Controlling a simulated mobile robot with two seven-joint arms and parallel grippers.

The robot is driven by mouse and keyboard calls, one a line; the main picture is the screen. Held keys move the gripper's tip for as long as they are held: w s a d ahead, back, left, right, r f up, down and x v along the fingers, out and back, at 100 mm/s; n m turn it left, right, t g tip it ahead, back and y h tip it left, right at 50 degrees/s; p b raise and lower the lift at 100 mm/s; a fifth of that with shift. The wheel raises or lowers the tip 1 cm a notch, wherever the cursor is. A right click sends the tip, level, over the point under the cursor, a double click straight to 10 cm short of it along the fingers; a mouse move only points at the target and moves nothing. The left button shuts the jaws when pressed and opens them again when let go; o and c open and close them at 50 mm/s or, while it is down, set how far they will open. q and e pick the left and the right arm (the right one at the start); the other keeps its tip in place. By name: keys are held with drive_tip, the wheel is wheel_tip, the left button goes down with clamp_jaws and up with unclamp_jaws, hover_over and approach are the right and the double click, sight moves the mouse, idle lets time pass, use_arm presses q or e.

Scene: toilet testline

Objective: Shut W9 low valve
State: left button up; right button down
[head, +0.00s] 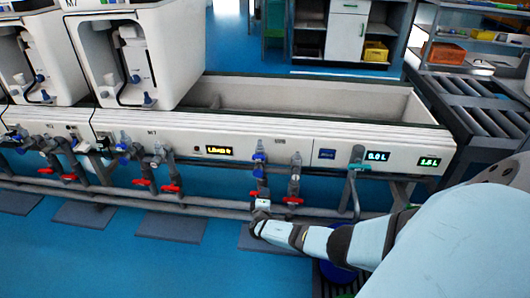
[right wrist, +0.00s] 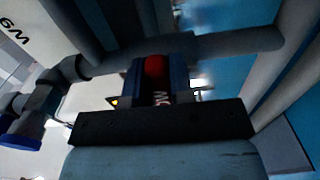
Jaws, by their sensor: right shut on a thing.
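My right gripper (head: 262,207) reaches in from the right to the pipework below the white test bench front. In the right wrist view the gripper (right wrist: 157,88) is shut on a red valve handle (right wrist: 155,68), which shows between the dark fingers. A label (right wrist: 14,35) upside down in that view reads W9. My left gripper is not in view.
Another red valve handle (head: 293,200) is just right of my gripper. More red handles (head: 171,189) hang along the pipes to the left. A green-topped grey pipe (head: 354,180) stands to the right, near my arm. Blue floor (head: 120,260) lies below.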

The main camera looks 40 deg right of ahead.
drive_tip(key=c, duration=1.1)
unclamp_jaws()
drive_tip(key=shift+a, duration=0.1)
drive_tip(key=shift+o, duration=0.5)
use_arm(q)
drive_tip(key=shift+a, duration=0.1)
use_arm(e)
drive_tip(key=shift+s+a+p, duration=0.3)
use_arm(q)
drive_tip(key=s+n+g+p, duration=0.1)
drive_tip(key=p, duration=0.1)
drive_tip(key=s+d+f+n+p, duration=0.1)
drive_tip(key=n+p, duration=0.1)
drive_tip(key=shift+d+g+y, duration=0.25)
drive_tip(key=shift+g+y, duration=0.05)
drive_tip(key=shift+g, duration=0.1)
use_arm(e)
drive_tip(key=v, duration=1.3)
drive_tip(key=shift+w, duration=0.1)
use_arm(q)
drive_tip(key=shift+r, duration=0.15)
